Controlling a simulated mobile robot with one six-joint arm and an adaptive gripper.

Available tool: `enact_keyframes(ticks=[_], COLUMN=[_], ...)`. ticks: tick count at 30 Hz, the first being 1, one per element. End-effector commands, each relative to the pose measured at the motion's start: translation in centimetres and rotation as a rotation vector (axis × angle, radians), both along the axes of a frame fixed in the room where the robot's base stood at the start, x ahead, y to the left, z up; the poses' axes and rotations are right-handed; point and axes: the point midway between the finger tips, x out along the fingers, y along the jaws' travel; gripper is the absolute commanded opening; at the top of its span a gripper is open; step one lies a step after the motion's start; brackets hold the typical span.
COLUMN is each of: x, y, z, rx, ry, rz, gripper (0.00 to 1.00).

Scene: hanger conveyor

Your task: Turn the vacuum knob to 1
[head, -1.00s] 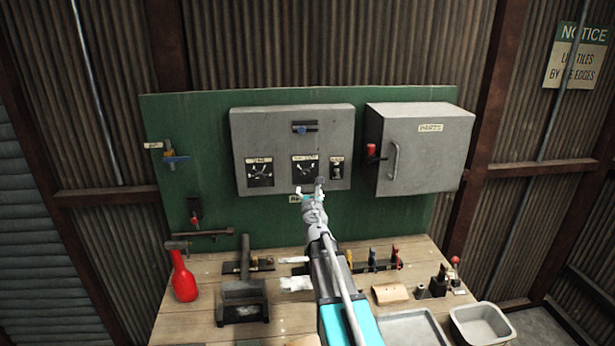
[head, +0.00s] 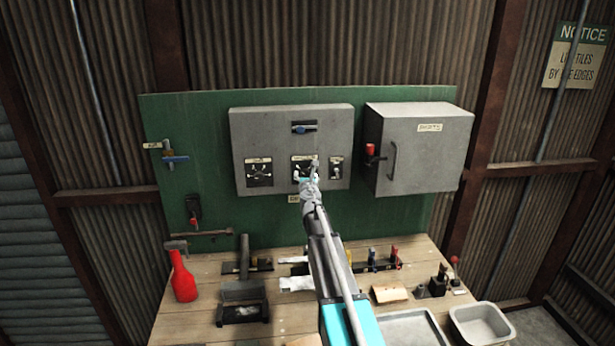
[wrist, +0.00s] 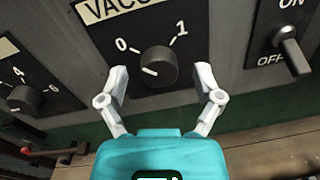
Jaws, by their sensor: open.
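The vacuum knob (wrist: 159,66) is a round black knob on a black plate, with 0 at its upper left and 1 at its upper right. A short pale mark shows on the lower left of its face. My gripper (wrist: 161,80) is open, with one grey finger on each side of the knob's lower part. I cannot tell whether the fingers touch it. In the head view my gripper (head: 306,174) is in front of the middle dial plate (head: 303,160) and hides part of it.
Another dial (wrist: 26,99) is at the left, and an ON/OFF toggle switch (wrist: 290,50) at the right. The grey panel (head: 240,125) hangs on a green board beside a grey parts cabinet (head: 425,155). The wooden bench (head: 180,325) below holds tools and trays.

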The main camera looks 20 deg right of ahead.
Motion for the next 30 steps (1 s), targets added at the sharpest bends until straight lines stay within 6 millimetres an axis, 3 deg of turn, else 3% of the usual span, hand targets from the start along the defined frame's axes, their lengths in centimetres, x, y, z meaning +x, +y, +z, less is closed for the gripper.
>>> enact_keyframes(ticks=[9, 23, 24, 30], x=[0.12, 0.14, 0.23, 0.2], y=[0.03, 0.1, -0.82, 0.15], z=[0.0, 0.0, 0.01, 0.0], rx=[0.0, 0.0, 0.0, 0.011], ry=[0.0, 0.0, 0.0, -0.003], rz=[0.001, 0.001, 0.001, 0.0], gripper=[0.84, 0.01, 0.02, 0.01])
